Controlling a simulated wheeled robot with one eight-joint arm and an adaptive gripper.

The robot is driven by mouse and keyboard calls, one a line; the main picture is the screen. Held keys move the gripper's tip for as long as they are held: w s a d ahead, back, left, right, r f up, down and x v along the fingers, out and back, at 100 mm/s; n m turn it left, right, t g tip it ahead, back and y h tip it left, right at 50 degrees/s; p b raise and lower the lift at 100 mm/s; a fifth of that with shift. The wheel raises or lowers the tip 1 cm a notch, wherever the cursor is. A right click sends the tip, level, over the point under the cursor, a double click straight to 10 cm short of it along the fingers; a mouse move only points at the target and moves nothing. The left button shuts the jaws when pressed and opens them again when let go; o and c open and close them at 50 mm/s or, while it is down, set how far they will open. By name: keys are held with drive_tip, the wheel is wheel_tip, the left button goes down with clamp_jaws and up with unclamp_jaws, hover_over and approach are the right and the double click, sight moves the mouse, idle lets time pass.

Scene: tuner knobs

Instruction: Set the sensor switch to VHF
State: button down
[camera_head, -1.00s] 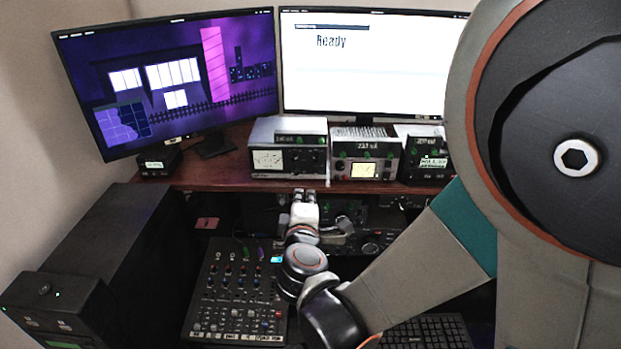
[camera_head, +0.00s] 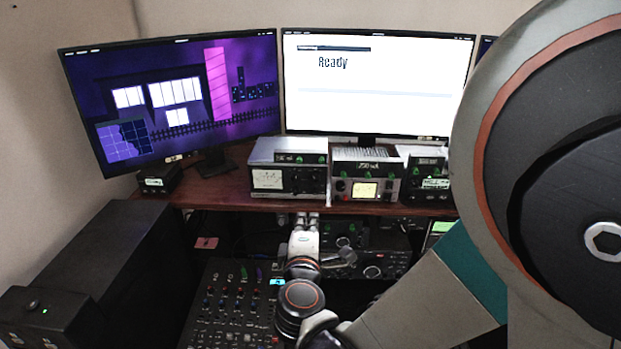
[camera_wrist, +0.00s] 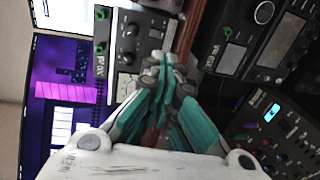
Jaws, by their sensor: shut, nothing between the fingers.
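I cannot pick out the sensor switch or read a VHF label in either view. A grey box with a white meter and a dark knob panel (camera_head: 288,179) stands on the shelf. Part of a knobbed panel also shows beyond my fingertips in the wrist view (camera_wrist: 128,42). My gripper (camera_head: 307,215) is in front of and just below the shelf edge, under the right part of that box. In the wrist view its teal fingers (camera_wrist: 160,68) are shut together, empty, and hide part of what lies behind. Contact with the panel cannot be told.
A box with a yellow display (camera_head: 364,189) and a black box (camera_head: 425,183) stand right along the shelf (camera_head: 215,192). Monitors (camera_head: 175,95) (camera_head: 372,85) stand behind. A mixer (camera_head: 235,305) lies below, and a dark radio unit (camera_head: 370,265) is right of my gripper.

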sight(311, 193)
drive_tip(key=w, duration=0.3)
drive_tip(key=w+f+b, duration=0.1)
drive_tip(key=w, duration=0.6)
drive_tip(key=shift+w+d+f+b, duration=0.15)
drive_tip(key=shift+w+b, duration=0.15)
drive_tip(key=shift+w, duration=0.05)
drive_tip(key=shift+w+f+b, duration=0.2)
drive_tip(key=shift+w+b, duration=0.1)
drive_tip(key=shift+b, duration=0.1)
